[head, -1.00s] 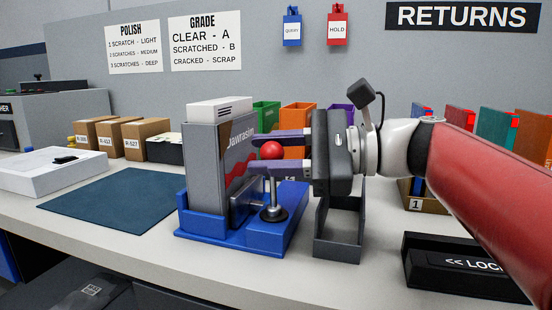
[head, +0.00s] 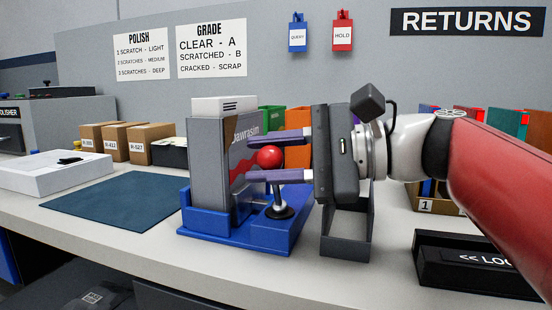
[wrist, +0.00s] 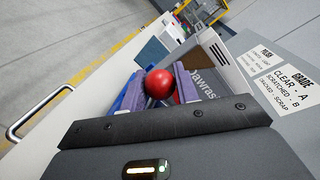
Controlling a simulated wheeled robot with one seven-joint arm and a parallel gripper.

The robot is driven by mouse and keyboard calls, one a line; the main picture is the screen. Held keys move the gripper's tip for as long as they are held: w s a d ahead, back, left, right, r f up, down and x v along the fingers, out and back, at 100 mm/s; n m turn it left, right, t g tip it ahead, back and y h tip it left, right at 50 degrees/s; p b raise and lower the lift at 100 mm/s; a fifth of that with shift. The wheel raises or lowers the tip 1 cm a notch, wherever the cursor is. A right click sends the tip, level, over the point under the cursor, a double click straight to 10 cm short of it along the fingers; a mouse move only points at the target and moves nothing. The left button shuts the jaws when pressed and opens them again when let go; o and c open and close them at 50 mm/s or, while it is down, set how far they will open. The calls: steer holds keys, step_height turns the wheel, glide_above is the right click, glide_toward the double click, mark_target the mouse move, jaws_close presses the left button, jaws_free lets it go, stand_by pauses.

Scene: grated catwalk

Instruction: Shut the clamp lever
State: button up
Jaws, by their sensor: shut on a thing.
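The clamp is a blue fixture (head: 262,238) on the bench, holding an upright grey console-like case (head: 208,165) with a red stripe. Its lever ends in a red ball knob (head: 269,157), beside the case's right face in the head view. My gripper (head: 251,158) reaches in from the right, with one purple finger above the knob and one below, shut on it. The wrist view shows the red knob (wrist: 160,84) between both fingers. A metal spindle with a black foot (head: 279,211) stands below the knob. The lever's arm is mostly hidden by the fingers and case.
A dark open tray (head: 345,246) stands right of the clamp, under my gripper. A black box (head: 470,262) marked "LOC" lies at front right. A blue mat (head: 112,200) lies left. Coloured bins (head: 298,143) stand behind.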

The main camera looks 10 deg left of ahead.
steer(key=o, duration=0.9)
steer(key=shift+o, duration=0.2)
steer(key=shift+d, duration=0.1)
steer(key=d, duration=0.7)
steer(key=shift+d+r, duration=0.3)
steer(key=shift+r, duration=0.15)
